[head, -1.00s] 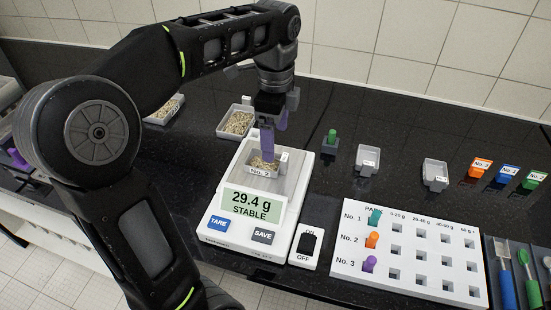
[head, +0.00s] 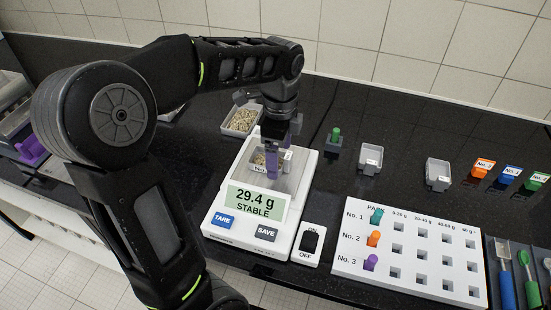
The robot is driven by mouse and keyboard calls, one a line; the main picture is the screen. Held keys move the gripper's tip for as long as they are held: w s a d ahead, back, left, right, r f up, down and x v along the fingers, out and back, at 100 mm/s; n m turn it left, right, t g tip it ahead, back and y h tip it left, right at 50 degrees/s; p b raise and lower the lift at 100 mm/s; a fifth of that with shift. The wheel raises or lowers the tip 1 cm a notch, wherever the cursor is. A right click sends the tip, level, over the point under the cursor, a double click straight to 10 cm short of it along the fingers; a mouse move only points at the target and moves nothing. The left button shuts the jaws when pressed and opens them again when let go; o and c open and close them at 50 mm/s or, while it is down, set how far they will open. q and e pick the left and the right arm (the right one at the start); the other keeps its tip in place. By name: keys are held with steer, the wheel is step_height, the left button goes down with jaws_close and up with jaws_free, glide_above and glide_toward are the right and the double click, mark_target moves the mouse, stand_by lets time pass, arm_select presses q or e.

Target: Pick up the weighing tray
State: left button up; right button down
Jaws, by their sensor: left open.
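The weighing tray (head: 259,160), a small grey tray with grainy contents and a "No." label, sits on the pan of the white scale (head: 216,203). The scale display (head: 255,201) reads 29.4 g STABLE. My left gripper (head: 272,168) reaches down from above with its purple fingers at the tray. It is open, and its fingers hide part of the tray. I cannot tell whether the fingers touch it. My right gripper is not in view.
Another grain-filled tray (head: 241,120) stands behind the scale. A white pegboard (head: 410,262), an ON/OFF switch (head: 310,241) and coloured No. blocks (head: 482,167) are also right.

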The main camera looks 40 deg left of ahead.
arm_select(q)
steer(key=shift+f, duration=0.75)
steer(key=shift+c, duration=0.2)
steer(key=c, duration=1.5)
step_height(320, 180, up, 10)
